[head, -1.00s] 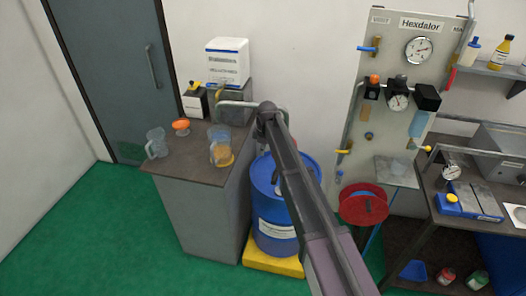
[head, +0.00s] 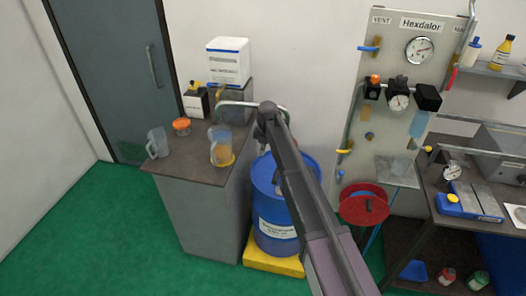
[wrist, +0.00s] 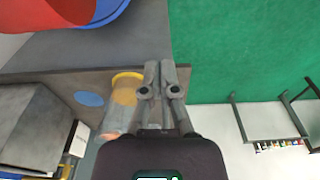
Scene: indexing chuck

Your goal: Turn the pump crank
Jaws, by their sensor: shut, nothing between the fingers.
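A blue drum (head: 270,220) stands on a yellow base (head: 272,262) beside the grey cabinet. A pale bent pipe (head: 236,103) runs behind my arm at the cabinet's back edge. My arm covers much of the drum top, and I cannot make out the pump crank. My gripper is hidden in the head view. In the wrist view my gripper (wrist: 160,66) is shut and empty, its fingers side by side. A jug (wrist: 126,92) with yellow at its end shows just left of the fingers. A large red shape (wrist: 50,14) and a blue rim lie at the upper left.
On the cabinet top (head: 185,165) stand a clear jug (head: 157,142), an orange funnel-like piece (head: 181,126), a jug on a yellow disc (head: 220,147) and boxes. A red reel (head: 364,204) and a panel with gauges stand right of the drum. Green floor (head: 120,210) is clear at the left.

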